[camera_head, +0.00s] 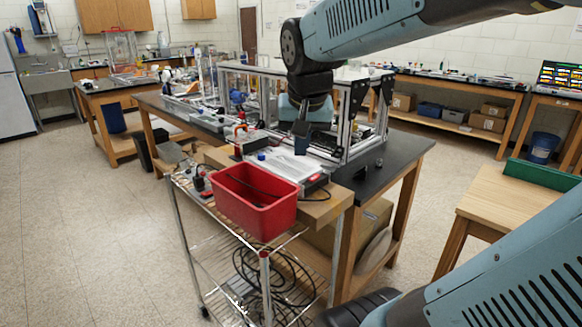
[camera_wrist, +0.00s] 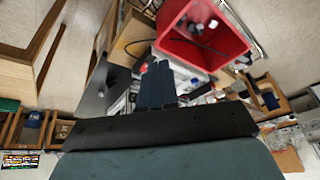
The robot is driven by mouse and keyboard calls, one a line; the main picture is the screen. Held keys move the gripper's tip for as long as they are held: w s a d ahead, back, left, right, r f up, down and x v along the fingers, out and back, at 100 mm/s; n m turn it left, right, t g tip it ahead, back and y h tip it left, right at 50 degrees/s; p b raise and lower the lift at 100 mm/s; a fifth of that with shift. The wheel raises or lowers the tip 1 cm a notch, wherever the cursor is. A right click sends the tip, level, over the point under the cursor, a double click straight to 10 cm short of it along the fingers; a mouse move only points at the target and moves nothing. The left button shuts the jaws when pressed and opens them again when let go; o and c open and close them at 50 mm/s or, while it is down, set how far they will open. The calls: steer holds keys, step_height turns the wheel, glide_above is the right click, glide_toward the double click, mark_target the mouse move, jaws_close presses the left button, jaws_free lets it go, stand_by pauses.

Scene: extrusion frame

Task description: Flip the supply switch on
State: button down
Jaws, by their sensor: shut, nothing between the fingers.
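A flat light-grey box (camera_head: 290,164), which looks like the supply, sits on the wooden bench end behind the red bin. Its dark front panel (camera_head: 316,183) has a small red spot; the switch is too small to make out, so I cannot tell its position. My gripper (camera_head: 301,150) points down over the box's back part, its dark blue fingers together and empty. I cannot tell whether the fingertips touch the box. In the wrist view the shut fingers (camera_wrist: 157,70) partly hide the pale surfaces behind them.
A red bin (camera_head: 254,200) stands on a wire cart (camera_head: 203,255) in front of the box, with a black cable in it. An aluminium extrusion frame (camera_head: 352,125) rises close behind my gripper. A wooden table (camera_head: 510,203) stands at right; the floor at left is clear.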

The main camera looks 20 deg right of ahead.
steer(key=w+d+f+m+g+h, duration=0.1)
steer(key=w+d+m+g, duration=0.1)
steer(key=w+d+m, duration=0.55)
steer(key=m+g, duration=0.1)
steer(key=m, duration=0.1)
glide_above(317, 175)
steer(key=s+a, duration=0.2)
steer(key=a, duration=0.2)
steer(key=f, duration=0.3)
steer(key=shift+w+a+h, duration=0.15)
steer(key=shift+w+h, duration=0.05)
steer(key=shift+h, duration=0.2)
steer(key=x, duration=1.4)
steer(key=shift+a, duration=0.1)
